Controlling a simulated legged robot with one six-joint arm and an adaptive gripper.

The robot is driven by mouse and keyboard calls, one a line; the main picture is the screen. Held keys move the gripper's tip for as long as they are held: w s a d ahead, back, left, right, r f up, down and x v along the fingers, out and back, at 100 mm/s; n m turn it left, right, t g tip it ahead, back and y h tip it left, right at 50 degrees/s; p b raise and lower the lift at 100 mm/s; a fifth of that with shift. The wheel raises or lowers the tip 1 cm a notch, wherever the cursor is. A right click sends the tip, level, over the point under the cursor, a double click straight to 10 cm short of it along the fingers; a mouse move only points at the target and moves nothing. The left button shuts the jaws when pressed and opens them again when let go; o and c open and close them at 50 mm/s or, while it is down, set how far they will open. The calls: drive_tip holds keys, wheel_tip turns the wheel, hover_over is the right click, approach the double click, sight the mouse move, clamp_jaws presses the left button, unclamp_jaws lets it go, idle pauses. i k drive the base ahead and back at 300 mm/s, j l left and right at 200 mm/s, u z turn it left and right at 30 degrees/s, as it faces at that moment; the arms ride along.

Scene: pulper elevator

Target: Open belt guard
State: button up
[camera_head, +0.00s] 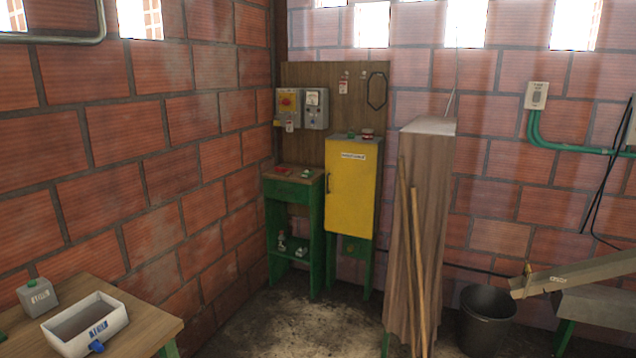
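No part that I can name for sure as the belt guard shows in the head view. A yellow cabinet (351,190) on green legs stands near the room's corner. Its door is shut, with a dark handle on the left side and a white label at the top, too small to read. A tall wooden box (428,200) stands to its right and may hide what is behind it. My gripper is not in view.
A green workbench (293,178) stands left of the cabinet, below grey switch boxes (302,107). Wooden poles (415,260) lean on the tall box. A black bucket (488,312) and a metal chute (580,272) are at right. A table (150,335) fills the lower left. Bare floor (290,325) lies between.

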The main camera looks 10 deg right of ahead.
sight(351, 166)
drive_tip(key=i, duration=3.35)
drive_tip(key=i+z, duration=0.5)
drive_tip(key=k+j, duration=0.05)
